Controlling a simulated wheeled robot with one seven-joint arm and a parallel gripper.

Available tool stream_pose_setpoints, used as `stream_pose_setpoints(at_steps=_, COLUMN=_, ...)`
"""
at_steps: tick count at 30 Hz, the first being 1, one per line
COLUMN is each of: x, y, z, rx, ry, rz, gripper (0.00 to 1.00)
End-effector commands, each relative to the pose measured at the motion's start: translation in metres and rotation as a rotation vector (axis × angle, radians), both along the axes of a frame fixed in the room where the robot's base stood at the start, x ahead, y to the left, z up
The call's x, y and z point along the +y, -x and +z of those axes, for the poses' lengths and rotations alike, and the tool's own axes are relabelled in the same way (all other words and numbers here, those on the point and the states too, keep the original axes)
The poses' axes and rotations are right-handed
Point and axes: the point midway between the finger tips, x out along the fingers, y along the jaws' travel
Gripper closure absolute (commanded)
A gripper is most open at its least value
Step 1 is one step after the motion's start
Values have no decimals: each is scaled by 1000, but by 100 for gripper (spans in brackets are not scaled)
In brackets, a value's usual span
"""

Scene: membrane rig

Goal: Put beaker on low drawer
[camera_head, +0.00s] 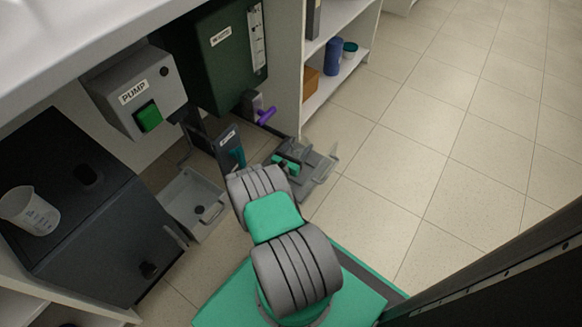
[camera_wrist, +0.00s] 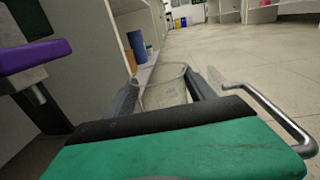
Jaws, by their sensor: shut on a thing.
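My gripper (camera_wrist: 163,92) is shut on a clear, see-through vessel (camera_wrist: 163,72) that looks like a beaker. Its rim shows between the two dark fingers in the wrist view. In the head view my gripper (camera_head: 310,172) is low over the floor, and the held vessel is hard to make out there. Another clear beaker with measuring marks (camera_head: 28,212) stands on the dark cabinet at the left, far from my gripper.
A grey pump box (camera_head: 110,88) and a dark green unit (camera_head: 205,62) hang under the white counter. A purple handle (camera_head: 266,117) juts out near my gripper. A shelf with a blue cylinder (camera_head: 333,57) stands beyond. The tiled floor (camera_head: 420,165) at right is clear.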

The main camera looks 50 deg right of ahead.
Motion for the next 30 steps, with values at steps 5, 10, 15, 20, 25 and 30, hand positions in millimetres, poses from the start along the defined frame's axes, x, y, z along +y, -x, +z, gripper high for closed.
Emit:
stream_pose_setpoints(at_steps=5, x=-2, y=6, z=-46, rx=1, ry=0, rz=-8, gripper=79)
stream_pose_setpoints(at_steps=10, x=-3, y=5, z=-69, rx=0, ry=0, rz=-8, gripper=79)
stream_pose_setpoints(at_steps=15, x=-2, y=5, z=-99, rx=1, ry=0, rz=-6, gripper=79)
stream_pose_setpoints(at_steps=20, x=-2, y=3, z=-99, rx=1, ry=0, rz=-4, gripper=79)
stream_pose_setpoints(at_steps=25, x=-1, y=3, z=-101, rx=2, ry=-1, rz=-3, gripper=79)
stream_pose_setpoints(at_steps=30, x=-1, y=3, z=-103, rx=2, ry=-2, rz=-3, gripper=28)
